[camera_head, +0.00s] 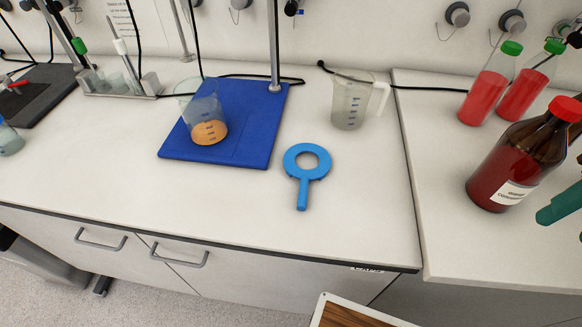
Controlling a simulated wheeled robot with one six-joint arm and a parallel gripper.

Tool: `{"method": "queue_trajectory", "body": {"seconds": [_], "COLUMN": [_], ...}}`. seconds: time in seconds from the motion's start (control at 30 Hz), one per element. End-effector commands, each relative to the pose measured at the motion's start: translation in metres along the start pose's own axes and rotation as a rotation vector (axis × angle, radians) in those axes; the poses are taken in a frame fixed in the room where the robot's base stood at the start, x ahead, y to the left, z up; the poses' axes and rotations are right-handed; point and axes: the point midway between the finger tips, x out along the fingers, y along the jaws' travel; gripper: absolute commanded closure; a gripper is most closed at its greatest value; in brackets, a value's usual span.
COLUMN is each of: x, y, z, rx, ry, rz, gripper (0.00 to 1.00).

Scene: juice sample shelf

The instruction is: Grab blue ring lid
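The blue ring lid (294,160) lies flat on the white bench top, right of the blue stand base. It is a light-blue ring with a round hole, and its straight handle points toward the bench's front edge. Nothing touches it or covers it. My gripper does not show clearly in the head view. A teal-green part at the right edge is cut off by the frame, and I cannot tell what it is.
A beaker with orange juice (209,131) stands on the blue base (230,150) with a metal rod. An empty jug (348,103) stands behind the lid. A brown bottle (514,158) and red bottles (486,88) stand at right. The bench (365,200) is clear around the handle.

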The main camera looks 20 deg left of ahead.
Motion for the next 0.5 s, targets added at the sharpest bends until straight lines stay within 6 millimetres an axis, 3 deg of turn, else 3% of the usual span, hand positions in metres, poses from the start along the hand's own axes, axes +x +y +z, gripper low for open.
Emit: {"method": "queue_trajectory", "body": {"seconds": [0.27, 0.5], "x": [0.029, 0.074], "y": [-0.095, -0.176], "z": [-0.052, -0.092], "rx": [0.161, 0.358], "ry": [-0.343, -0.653], "rz": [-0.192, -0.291], "gripper": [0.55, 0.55]}}
